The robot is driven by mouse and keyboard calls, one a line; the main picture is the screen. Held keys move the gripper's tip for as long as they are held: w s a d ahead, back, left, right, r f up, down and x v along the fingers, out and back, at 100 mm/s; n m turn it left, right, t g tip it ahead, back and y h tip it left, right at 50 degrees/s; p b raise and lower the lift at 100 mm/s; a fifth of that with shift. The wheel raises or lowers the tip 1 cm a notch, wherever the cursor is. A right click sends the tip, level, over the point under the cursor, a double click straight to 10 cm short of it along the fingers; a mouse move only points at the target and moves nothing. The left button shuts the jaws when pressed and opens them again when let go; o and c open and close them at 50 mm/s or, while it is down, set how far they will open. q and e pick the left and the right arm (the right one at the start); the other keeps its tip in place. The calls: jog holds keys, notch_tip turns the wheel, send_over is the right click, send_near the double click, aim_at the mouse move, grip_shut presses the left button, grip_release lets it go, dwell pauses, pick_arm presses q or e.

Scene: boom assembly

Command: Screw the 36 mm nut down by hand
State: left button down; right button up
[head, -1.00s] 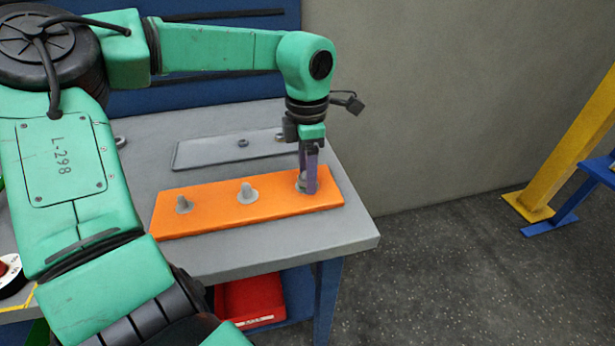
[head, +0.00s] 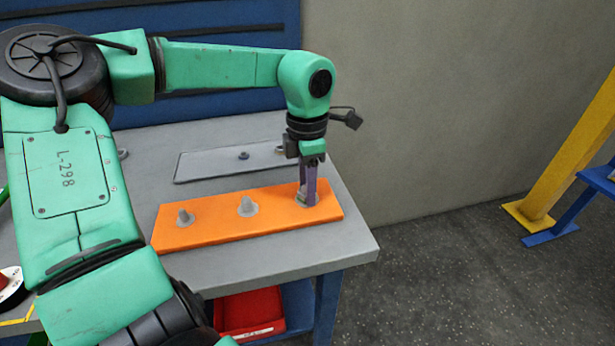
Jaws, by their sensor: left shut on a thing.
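An orange plate (head: 203,227) lies on the grey workbench with three grey studs in a row. The left stud (head: 184,218) and the middle stud (head: 247,206) stand uncovered. My left gripper (head: 308,196) points straight down at the right end of the plate. Its fingers are shut around a grey piece on the right stud, which I take to be the 36 mm nut (head: 307,200). The fingers hide much of the nut and stud, so how far down it sits cannot be told. My right gripper is not in view.
A flat grey tray (head: 212,166) behind the plate carries a small dark nut (head: 243,156) and another small part (head: 280,149) near my gripper. A red bin (head: 250,312) sits below the bench. A yellow post (head: 575,140) stands on the floor at right.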

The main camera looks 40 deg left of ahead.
pick_arm(q)
jog(key=m+p, duration=0.1)
jog(key=m, duration=0.2)
jog(key=shift+r, duration=0.2)
jog(key=shift+m+p, duration=0.3)
jog(key=shift+m, duration=0.9)
jog(key=shift+f+m, duration=0.2)
jog(key=shift+m, duration=0.3)
jog(key=shift+r+m, duration=0.1)
jog(key=shift+m, duration=0.5)
jog(key=shift+m+p, duration=0.5)
jog(key=shift+m, duration=0.6)
jog(key=m, duration=0.2)
jog(key=shift+m, duration=0.3)
